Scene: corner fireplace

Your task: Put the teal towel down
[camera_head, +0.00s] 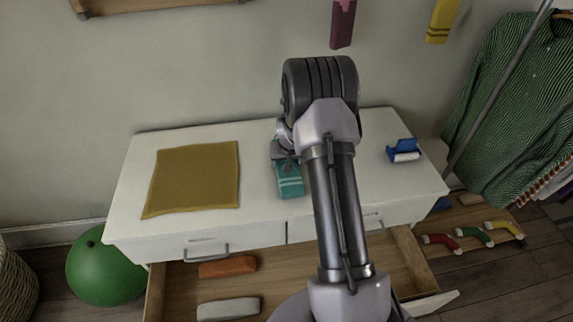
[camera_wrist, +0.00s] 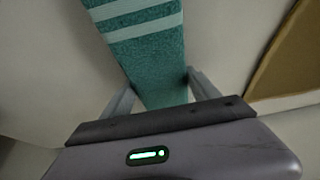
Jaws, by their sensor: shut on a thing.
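The teal towel (camera_head: 290,185) has pale stripes and is at the middle of the white dresser top, just left of my arm in the head view. My gripper (camera_head: 287,160) is at the towel's far end, partly hidden by my own wrist. In the wrist view the towel (camera_wrist: 150,50) runs between the two fingers of my gripper (camera_wrist: 155,88), which are shut on it. I cannot tell whether the towel touches the dresser top or hangs just above it.
The white dresser (camera_head: 262,205) has a mustard cloth (camera_head: 192,178) at left and a blue item with a white roll (camera_head: 403,151) at right. Free top lies between them. A lower drawer (camera_head: 285,275) is open at the front. Striped shirts (camera_head: 510,105) hang at right.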

